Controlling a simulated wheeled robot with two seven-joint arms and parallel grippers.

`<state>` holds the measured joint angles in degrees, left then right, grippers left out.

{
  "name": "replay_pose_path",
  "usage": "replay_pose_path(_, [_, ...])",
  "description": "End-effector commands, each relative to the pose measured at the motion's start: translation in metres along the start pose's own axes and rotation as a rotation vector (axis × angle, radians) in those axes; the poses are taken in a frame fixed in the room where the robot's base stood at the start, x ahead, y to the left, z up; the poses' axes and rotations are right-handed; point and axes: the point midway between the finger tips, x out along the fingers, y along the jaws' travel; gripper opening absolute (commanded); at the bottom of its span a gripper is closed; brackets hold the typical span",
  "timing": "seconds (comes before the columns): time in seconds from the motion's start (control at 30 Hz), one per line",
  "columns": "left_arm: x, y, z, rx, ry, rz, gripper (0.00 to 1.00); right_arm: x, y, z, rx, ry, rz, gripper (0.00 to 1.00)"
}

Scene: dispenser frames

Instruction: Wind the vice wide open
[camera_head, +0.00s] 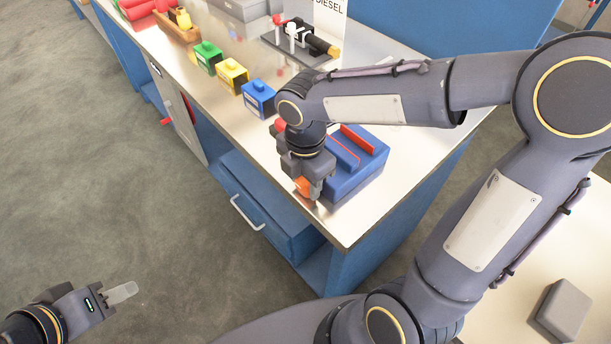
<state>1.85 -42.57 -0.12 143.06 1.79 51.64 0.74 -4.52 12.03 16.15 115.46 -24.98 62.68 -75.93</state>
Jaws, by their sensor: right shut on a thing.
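The vice (367,172) is a blue block with red strips on top, on the steel worktop near its front right corner. Its jaws are partly hidden by my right arm, so I cannot tell how wide the gap is. My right gripper (314,197) points down at the vice's front left end and is shut on an orange handle (302,186). The fingers cover part of the handle. My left gripper (122,292) is low at the left, over the floor, far from the vice. Its fingers overlap in this view, and nothing shows in it.
Blue (259,98), yellow (231,75) and green (207,57) blocks stand in a row on the worktop (365,215), behind and left of the vice. A black device (300,40) stands farther back. A grey block (564,309) lies on a pale surface at lower right.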

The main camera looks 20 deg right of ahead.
Motion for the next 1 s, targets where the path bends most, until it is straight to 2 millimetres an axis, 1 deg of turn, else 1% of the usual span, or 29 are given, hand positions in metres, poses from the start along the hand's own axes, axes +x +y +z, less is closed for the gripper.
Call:
replay_pose_path(0.03, [-0.014, 0.006, -0.007, 0.0, 0.0, 0.0, 0.36, -0.007, 0.001, -0.001, -0.002, 0.002, -0.041, 0.2])
replay_pose_path(0.1, [-0.025, 0.011, -0.013, 0.0, 0.001, 0.0, 0.36, -0.009, 0.002, -0.001, -0.001, 0.003, -0.103, 0.2])
replay_pose_path(0.3, [-0.052, 0.024, -0.027, 0.0, 0.001, 0.0, 0.36, -0.007, 0.006, -0.001, -0.001, 0.003, -0.284, 0.2])
replay_pose_path(0.4, [-0.061, 0.028, -0.031, 0.0, 0.001, 0.0, 0.36, -0.005, 0.007, -0.001, 0.0, 0.002, -0.361, 0.2])
replay_pose_path(0.6, [-0.068, 0.031, -0.035, 0.0, 0.001, 0.0, 0.36, 0.0, 0.009, 0.0, 0.001, 0.001, -0.443, 0.2])
replay_pose_path(0.93, [-0.067, 0.031, -0.034, 0.0, 0.0, 0.0, 0.36, 0.001, 0.009, 0.0, 0.001, 0.0, -0.449, 0.2])
replay_pose_path(0.97, [-0.067, 0.031, -0.034, 0.0, 0.0, 0.0, 0.36, 0.001, 0.009, 0.0, 0.001, 0.0, -0.448, 0.46])
replay_pose_path(1.0, [-0.067, 0.031, -0.034, 0.0, 0.0, 0.0, 0.36, 0.001, 0.009, 0.0, 0.001, 0.0, -0.448, 0.52])
